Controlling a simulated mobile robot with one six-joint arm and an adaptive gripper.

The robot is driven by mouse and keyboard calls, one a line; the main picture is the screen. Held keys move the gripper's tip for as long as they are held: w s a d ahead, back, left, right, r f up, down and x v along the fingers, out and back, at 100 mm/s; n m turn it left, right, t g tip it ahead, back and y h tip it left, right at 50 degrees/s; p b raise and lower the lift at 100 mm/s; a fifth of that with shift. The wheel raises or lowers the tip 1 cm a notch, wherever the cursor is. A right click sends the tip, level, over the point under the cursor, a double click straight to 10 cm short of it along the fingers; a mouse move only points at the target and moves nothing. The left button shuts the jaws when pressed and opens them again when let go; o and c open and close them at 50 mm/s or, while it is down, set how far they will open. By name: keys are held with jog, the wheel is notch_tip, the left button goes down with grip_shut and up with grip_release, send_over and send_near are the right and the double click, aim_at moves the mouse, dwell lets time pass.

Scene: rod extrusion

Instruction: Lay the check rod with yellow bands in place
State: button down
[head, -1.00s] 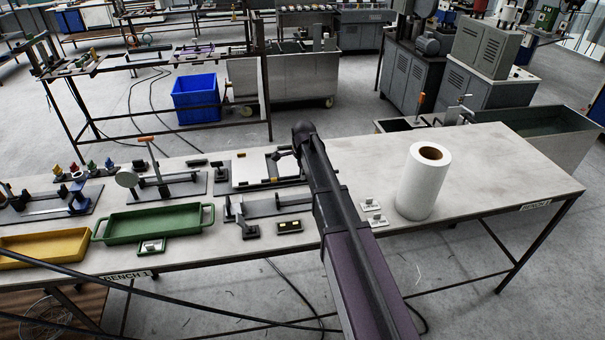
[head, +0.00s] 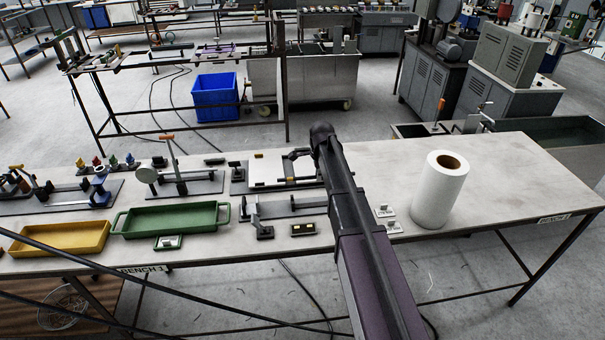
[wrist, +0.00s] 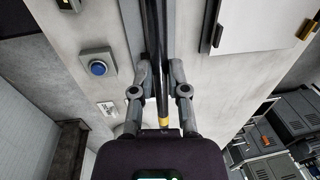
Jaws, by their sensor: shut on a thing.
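In the wrist view my gripper (wrist: 160,75) has both fingers closed about a slim dark rod. This check rod (wrist: 163,122) shows a yellow band near the palm, and its dark length runs away to the top edge. Its far end is out of view. Beneath it lies a long grey rail or plate; I cannot tell whether the rod touches it. In the head view my arm hides part of the bench, and I cannot make out the rod.
In the wrist view a blue button box (wrist: 97,67) stands left and a white plate (wrist: 255,20) right. On the bench in the head view are a green tray (head: 170,219), a yellow tray (head: 62,237) and a white roll (head: 439,190).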

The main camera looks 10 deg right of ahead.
notch_tip(320, 180, down, 5)
jog(key=b, duration=0.5)
jog(key=shift+f, duration=0.15)
jog(key=shift+s, duration=0.1)
